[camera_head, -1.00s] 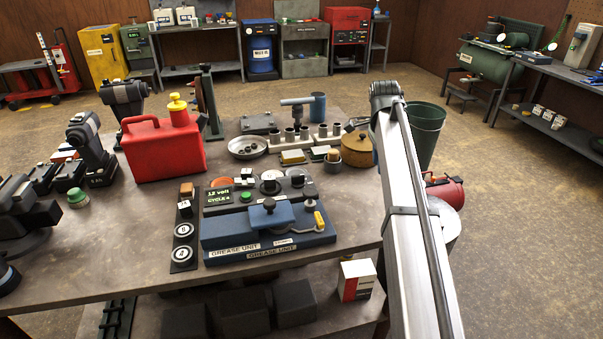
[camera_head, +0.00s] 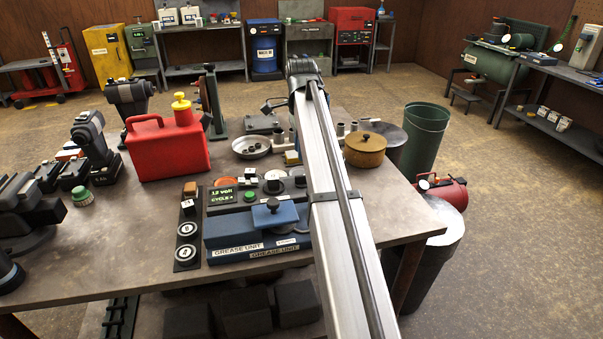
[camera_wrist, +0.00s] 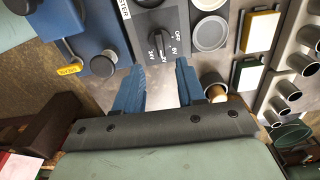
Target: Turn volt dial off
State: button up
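The volt dial (camera_wrist: 160,41) is a black knob with a raised grip on a grey panel in the wrist view. Markings around it include OFF and several voltage values; its exact pointing is hard to read. My gripper (camera_wrist: 160,66) is open and empty, its two blue fingers apart, with their tips just below the dial in the picture. No contact with the dial shows. My arm covers the panel's right side there, and the gripper is not visible.
The blue grease unit (camera_head: 225,235) stands in front of the panel; its black knob (camera_wrist: 104,63) is left of my fingers. A wooden pot (camera_head: 365,150), red can (camera_head: 167,150) and small metal cups (camera_wrist: 288,90) stand around. The table's front left (camera_head: 100,265) is clear.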

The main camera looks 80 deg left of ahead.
aim_at(302, 175)
notch_tip(302, 175, down, 9)
jog(key=shift+r, duration=0.2)
jog(key=shift+c, duration=0.2)
grip_shut()
dwell(0.4)
